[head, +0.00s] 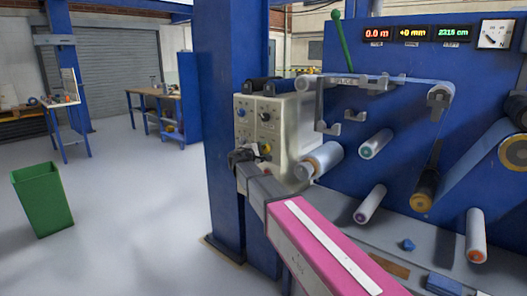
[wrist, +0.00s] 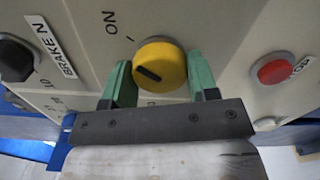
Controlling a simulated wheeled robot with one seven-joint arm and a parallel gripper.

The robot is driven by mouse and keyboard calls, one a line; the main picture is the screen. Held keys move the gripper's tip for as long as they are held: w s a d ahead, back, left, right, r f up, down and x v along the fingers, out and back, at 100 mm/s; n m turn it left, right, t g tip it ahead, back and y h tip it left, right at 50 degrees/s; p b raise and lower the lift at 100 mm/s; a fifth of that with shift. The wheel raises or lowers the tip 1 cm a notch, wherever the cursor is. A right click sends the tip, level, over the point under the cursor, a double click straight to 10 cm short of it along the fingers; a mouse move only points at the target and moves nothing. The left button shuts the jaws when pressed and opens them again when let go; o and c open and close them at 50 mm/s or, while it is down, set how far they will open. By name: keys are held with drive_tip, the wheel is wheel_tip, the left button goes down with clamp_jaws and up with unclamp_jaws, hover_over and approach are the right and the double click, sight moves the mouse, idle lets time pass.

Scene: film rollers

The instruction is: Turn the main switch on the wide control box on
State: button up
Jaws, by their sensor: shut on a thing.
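The cream control box (head: 292,122) stands beside the blue column in the head view, with several knobs on its face. In the wrist view, the yellow round switch (wrist: 160,62) sits on the box's panel. Its dark pointer mark slants from upper left to lower right, and an "ON" label with a tick lies above left of it. My gripper (wrist: 161,88) has its green fingers on either side of the switch, shut on it. In the head view, my gripper (head: 242,157) is at the box's lower front and hides part of it.
A red button (wrist: 273,70) is right of the switch, and a black knob (wrist: 14,58) with a "BRAKE N" label is left. The blue column (head: 228,90) stands close left of the box. Rollers (head: 322,160) fill the blue machine to the right. Open floor lies left, with a green bin (head: 43,200).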

drive_tip(key=o, duration=0.9)
drive_tip(key=shift+o, duration=0.2)
drive_tip(key=v, duration=1.1)
